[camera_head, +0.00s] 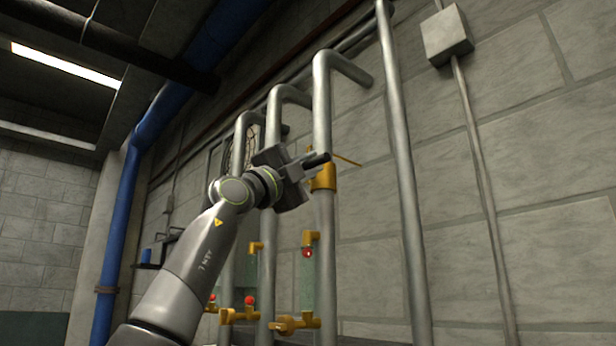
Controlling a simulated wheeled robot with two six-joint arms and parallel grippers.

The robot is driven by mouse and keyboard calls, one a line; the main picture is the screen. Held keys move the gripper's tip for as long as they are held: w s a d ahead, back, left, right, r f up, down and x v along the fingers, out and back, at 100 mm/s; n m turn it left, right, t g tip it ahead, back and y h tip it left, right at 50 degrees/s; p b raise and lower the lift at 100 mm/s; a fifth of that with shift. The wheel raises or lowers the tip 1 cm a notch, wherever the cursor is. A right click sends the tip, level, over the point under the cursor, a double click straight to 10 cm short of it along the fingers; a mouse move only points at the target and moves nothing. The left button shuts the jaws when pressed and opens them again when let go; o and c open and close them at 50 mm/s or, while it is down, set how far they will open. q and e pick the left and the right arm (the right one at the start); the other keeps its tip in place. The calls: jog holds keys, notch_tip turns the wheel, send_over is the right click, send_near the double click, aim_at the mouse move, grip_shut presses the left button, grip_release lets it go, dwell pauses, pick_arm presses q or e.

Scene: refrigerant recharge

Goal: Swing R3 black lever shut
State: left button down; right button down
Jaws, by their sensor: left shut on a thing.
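My left gripper (312,164) reaches up from the lower left to the brass valve (326,178) on the rightmost of three bent grey pipes. Its jaws are shut on a dark piece at the valve, which appears to be the R3 black lever. The lever is mostly hidden by the fingers, so its exact angle cannot be told. A thin brass-coloured rod (347,160) sticks out to the right just beyond the fingertips. My right gripper is not in view.
Three grey pipes run up the block wall, with a taller straight pipe (402,150) to the right. Brass fittings (295,324) with red parts sit low on the pipes. A grey box (446,36) is on the upper wall. A blue pipe (118,225) stands at left.

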pick_arm(q)
jog(key=shift+a+r+n, duration=0.1)
jog(key=shift+r+n, duration=0.05)
jog(key=shift+n, duration=0.15)
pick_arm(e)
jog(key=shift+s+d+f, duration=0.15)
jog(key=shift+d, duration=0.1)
pick_arm(q)
jog(key=c, duration=1.4)
grip_release()
jog(key=shift+c, duration=0.2)
